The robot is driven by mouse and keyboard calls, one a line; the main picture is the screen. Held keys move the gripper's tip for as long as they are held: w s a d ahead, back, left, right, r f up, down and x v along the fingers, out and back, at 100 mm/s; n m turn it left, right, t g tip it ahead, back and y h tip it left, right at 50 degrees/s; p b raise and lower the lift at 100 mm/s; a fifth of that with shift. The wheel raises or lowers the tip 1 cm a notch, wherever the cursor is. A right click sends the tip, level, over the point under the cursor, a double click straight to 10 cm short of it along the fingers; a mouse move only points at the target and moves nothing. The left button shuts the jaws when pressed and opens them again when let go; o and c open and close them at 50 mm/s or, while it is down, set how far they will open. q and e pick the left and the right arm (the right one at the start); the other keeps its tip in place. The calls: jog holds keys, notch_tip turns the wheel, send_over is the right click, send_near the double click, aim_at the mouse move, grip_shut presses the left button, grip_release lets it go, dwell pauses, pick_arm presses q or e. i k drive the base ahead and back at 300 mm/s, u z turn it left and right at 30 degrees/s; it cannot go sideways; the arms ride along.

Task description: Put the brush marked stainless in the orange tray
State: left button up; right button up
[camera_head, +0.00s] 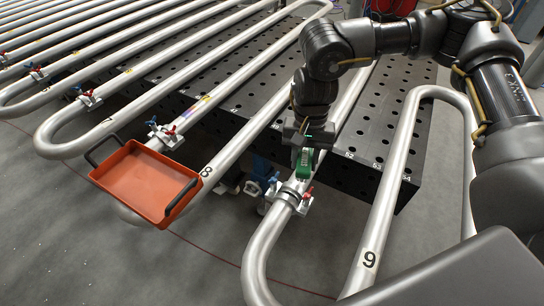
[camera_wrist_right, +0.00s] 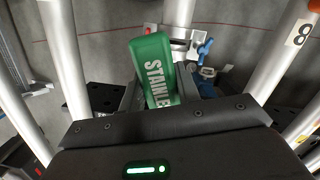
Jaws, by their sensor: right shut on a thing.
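The green brush (camera_head: 305,163) hangs below my right gripper (camera_head: 306,148) in the head view. In the right wrist view the brush (camera_wrist_right: 155,68) shows white lettering that begins "STAINLE"; the rest is hidden by the gripper. My right gripper is shut on the brush and holds it above a pipe near a clamp. The orange tray (camera_head: 148,208) has two dark handles and looks empty. It sits at the left, by the pipe bend marked 8, apart from the brush. My left gripper is not in view.
Steel serpentine pipes (camera_head: 262,240) run across the scene, some with clamps with red and blue handles (camera_head: 307,193). A black perforated table (camera_head: 405,185) lies beneath them. The pipe marked 9 (camera_head: 368,258) stands at the right. Grey floor is open at the lower left.

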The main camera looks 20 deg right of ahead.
aim_at(135, 176)
jog(key=z, duration=2)
jog(key=k, duration=1.05)
jog(key=u, duration=2.8)
jog(key=i, duration=0.5)
